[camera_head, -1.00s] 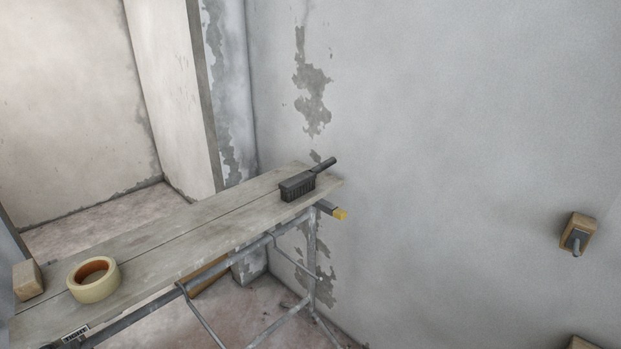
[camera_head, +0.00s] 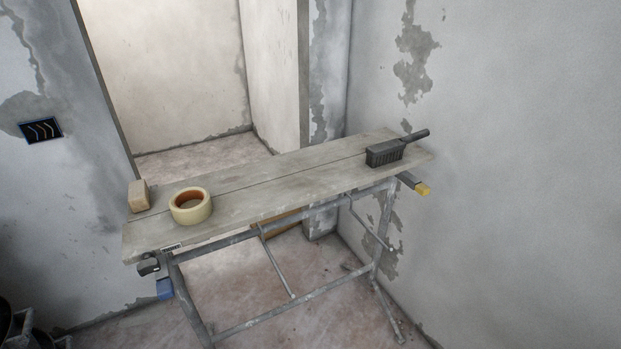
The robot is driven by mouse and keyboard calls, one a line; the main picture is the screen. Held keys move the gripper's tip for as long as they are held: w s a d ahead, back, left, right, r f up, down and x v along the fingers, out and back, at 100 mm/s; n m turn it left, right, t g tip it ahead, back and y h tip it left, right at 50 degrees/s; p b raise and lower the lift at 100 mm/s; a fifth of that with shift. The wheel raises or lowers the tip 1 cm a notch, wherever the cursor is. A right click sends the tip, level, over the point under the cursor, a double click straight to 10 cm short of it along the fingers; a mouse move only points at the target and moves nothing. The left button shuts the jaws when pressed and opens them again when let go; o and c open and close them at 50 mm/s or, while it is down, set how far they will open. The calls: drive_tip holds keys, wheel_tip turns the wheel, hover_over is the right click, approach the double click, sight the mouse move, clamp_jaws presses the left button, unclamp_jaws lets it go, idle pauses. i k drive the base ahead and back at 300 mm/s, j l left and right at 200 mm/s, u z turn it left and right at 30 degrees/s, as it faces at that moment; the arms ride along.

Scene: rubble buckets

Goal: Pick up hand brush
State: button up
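A dark grey hand brush (camera_head: 386,152) lies on the right end of a plank-topped trestle bench (camera_head: 262,188). Its bristles face down and its handle points to the upper right, toward the wall. My gripper does not show in this view.
On the bench's left end are a roll of cream tape (camera_head: 190,207) and a small tan block (camera_head: 138,196). The bench's right end is close to the grey wall (camera_head: 510,180). An electrical box (camera_head: 41,130) is in the left wall. Dark objects (camera_head: 22,330) show at lower left. Floor in front of the bench looks clear.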

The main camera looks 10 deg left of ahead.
sight(386, 153)
drive_tip(key=z, duration=0.35)
drive_tip(key=i+j+z, duration=0.3)
drive_tip(key=j+z, duration=0.15)
drive_tip(key=i+j+z, duration=0.2)
drive_tip(key=j, duration=0.15)
drive_tip(key=k, duration=0.1)
